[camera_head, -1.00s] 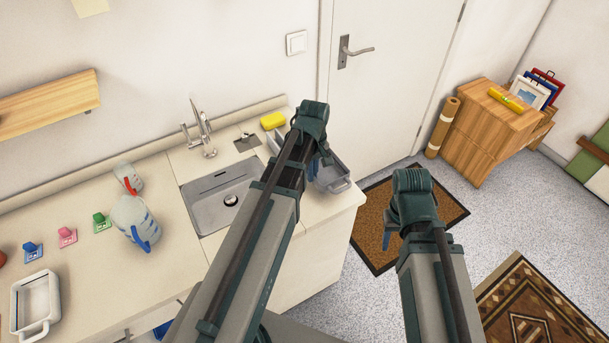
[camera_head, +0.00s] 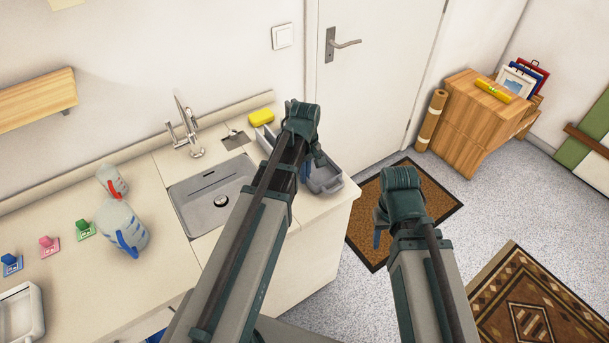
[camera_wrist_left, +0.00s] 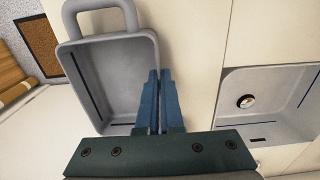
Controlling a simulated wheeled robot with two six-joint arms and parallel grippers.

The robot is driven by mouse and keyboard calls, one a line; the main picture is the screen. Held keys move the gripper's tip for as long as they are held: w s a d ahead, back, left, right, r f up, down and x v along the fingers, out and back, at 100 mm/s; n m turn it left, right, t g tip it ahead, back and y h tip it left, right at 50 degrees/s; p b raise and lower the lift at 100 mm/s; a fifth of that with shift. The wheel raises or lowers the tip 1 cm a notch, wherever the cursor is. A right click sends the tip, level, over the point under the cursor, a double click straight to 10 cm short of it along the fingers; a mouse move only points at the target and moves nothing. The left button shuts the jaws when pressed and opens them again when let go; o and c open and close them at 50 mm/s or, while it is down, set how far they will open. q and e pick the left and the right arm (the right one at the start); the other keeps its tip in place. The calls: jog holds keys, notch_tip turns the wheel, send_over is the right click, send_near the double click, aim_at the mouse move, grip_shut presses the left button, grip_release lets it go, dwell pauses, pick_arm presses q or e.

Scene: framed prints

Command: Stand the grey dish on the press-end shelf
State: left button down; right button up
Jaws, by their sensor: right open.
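The grey dish (camera_head: 325,179), a rectangular tray with a loop handle, is at the right end of the counter by the sink. It also shows in the left wrist view (camera_wrist_left: 105,75), where its inside is empty. My left gripper (camera_head: 314,165) is above its near side, and its blue fingers (camera_wrist_left: 160,72) are close together at the dish's right wall, seemingly pinching it. The fingertips hide part of that wall. My right gripper (camera_head: 378,240) is open and apart from the dish, over the floor side. A wooden wall shelf (camera_head: 38,98) is at the left; I cannot tell whether it is the press-end shelf.
The sink (camera_head: 210,195) and tap (camera_head: 184,128) are left of the dish, with a yellow sponge (camera_head: 261,117) behind. A wooden cabinet (camera_head: 470,120) stands right of the door (camera_head: 375,75).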

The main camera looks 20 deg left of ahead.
pick_arm(q)
jog(key=c, duration=1.1)
grip_release()
jog(key=shift+r+p, duration=0.1)
jog(key=shift+p, duration=0.2)
